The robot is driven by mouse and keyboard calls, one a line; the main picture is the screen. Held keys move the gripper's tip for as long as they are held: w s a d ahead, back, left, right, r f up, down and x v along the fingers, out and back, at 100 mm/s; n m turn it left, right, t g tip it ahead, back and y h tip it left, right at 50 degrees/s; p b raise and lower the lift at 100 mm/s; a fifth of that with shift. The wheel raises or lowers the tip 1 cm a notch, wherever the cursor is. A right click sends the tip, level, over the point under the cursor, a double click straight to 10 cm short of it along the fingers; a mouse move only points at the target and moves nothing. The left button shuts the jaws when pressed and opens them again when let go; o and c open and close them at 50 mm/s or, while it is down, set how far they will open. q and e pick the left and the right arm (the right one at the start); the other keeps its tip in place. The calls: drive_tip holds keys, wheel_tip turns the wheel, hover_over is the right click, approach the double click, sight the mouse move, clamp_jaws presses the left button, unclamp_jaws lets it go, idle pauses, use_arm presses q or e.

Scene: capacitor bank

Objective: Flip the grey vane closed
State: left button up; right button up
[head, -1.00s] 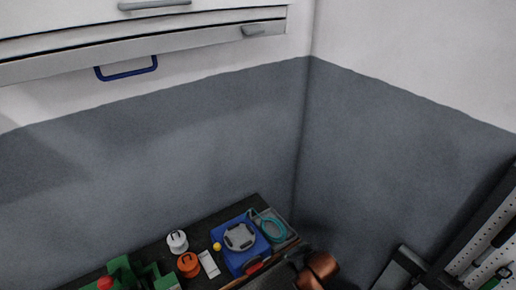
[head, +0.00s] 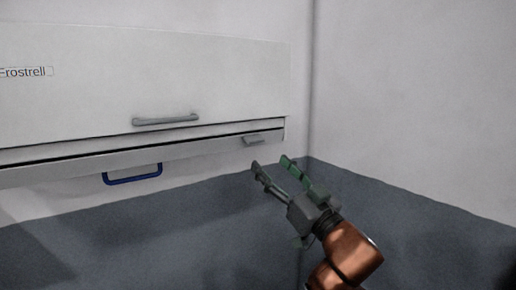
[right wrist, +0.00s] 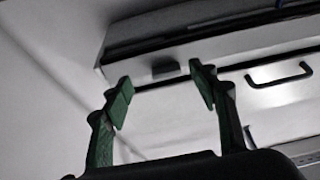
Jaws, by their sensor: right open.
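A white wall unit marked Frostrell (head: 150,85) fills the upper left of the head view. A long pale grey vane (head: 90,167) runs along its bottom, with a dark gap above it. A small grey tab (head: 254,140) sits at the vane's right end; it also shows in the right wrist view (right wrist: 166,68). My right gripper (head: 271,163) is open and empty, its green fingertips just below and right of the tab in the picture. In the right wrist view the open fingers (right wrist: 163,88) frame the tab without visible contact. My left gripper is not in view.
A grey bar handle (head: 166,120) is on the unit's front. A blue loop handle (head: 133,174) hangs below the vane. The wall corner (head: 309,110) is just right of the unit. The wall area right of my gripper is clear.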

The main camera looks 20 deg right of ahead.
sight(257, 143)
drive_tip(key=w+r, duration=0.1)
drive_tip(key=w, duration=0.1)
drive_tip(key=w+a+r+p, duration=0.1)
drive_tip(key=r, duration=0.1)
drive_tip(key=w+r+p, duration=0.1)
drive_tip(key=w, duration=0.1)
drive_tip(key=shift+w+a+r, duration=0.3)
drive_tip(key=shift+a+r, duration=0.05)
drive_tip(key=shift+r, duration=0.05)
drive_tip(key=shift+w, duration=0.25)
drive_tip(key=shift+c, duration=0.7)
